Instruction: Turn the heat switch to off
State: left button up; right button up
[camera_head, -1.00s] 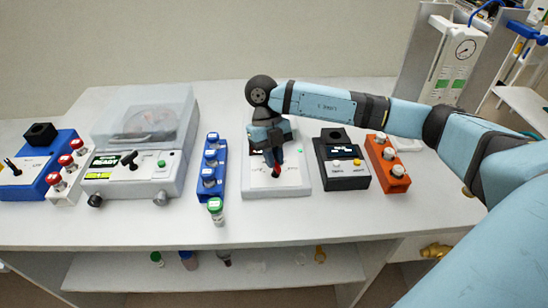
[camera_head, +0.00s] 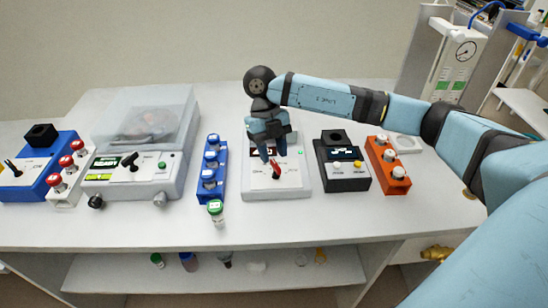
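The device with a red lever switch (camera_head: 276,170) on its white panel (camera_head: 293,181) stands on the bench in the middle of the camera_head view. The red lever stands up from the front part of the panel, with small labels on both sides that are too small to read. My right gripper (camera_head: 273,158) is just above and behind the lever, pointing down. Its two blue fingers are apart with nothing between them. The gripper hides the rear of the device, including part of its dark display. My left gripper is not in view.
A blue rack (camera_head: 211,180) of capped vials is left of the device, with a green-capped vial (camera_head: 216,211) in front. A black box (camera_head: 342,178) and an orange rack (camera_head: 383,154) are to the right. A lidded machine (camera_head: 177,170) stands farther left. The bench front is mostly clear.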

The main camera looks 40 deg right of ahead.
jog(key=v, duration=1.1)
jog(key=shift+r, duration=0.25)
jog(key=shift+w, duration=0.1)
jog(key=shift+f, duration=0.1)
